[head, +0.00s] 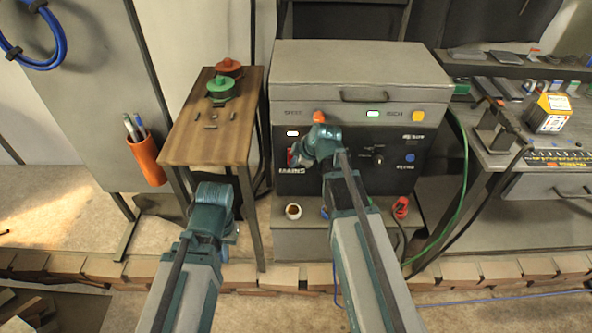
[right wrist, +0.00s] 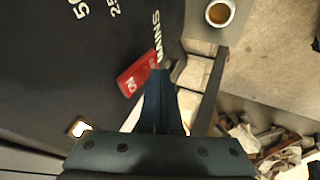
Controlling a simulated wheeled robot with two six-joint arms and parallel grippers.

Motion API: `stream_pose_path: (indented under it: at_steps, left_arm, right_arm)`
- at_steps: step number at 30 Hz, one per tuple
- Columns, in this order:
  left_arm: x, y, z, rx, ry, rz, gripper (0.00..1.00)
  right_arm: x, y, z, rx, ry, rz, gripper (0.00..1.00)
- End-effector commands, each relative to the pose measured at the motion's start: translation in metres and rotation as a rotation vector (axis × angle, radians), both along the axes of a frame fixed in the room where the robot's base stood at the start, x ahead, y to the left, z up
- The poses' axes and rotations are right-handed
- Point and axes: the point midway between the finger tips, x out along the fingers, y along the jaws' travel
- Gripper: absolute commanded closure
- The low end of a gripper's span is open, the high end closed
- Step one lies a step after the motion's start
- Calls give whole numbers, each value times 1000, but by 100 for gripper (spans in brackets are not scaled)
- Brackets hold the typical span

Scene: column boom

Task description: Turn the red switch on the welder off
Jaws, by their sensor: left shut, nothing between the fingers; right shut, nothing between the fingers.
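The welder (head: 350,65) is a grey-topped box with a black front panel in the middle of the head view. Its red switch (head: 291,156) is at the panel's left, above the MAINS lettering, partly hidden by my right gripper (head: 298,157). In the right wrist view the red rocker switch (right wrist: 137,76) shows white lettering that looks like ON. My right gripper (right wrist: 161,73) is shut and empty, its tips at the switch's MAINS-side end; I cannot tell whether they touch. My left gripper (head: 230,240) is empty and shut, low in front of the wooden table, away from the welder.
A wooden side table (head: 205,145) with green and red round items stands left of the welder. A small cup (head: 293,211) sits on the ledge below the panel. A white lit lamp (right wrist: 79,127) is near the switch. A bench (head: 500,160) and green cable are at right.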

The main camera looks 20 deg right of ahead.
Motion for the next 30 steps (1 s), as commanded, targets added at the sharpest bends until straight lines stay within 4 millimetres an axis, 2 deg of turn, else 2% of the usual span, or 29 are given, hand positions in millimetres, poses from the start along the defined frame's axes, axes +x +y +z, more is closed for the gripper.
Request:
stream_pose_path:
  at_steps: [11, 16, 30]
  left_arm:
    - [0, 0, -1, 0, 0, 0, 100]
    - [0, 0, -20, 0, 0, 0, 100]
    - [0, 0, -7, 0, 0, 0, 100]
  right_arm:
    - [3, -1, -1, 0, -2, 0, 100]
    - [5, -2, -10, -25, -87, 0, 100]
    - [10, -3, 4, -25, -94, -1, 100]
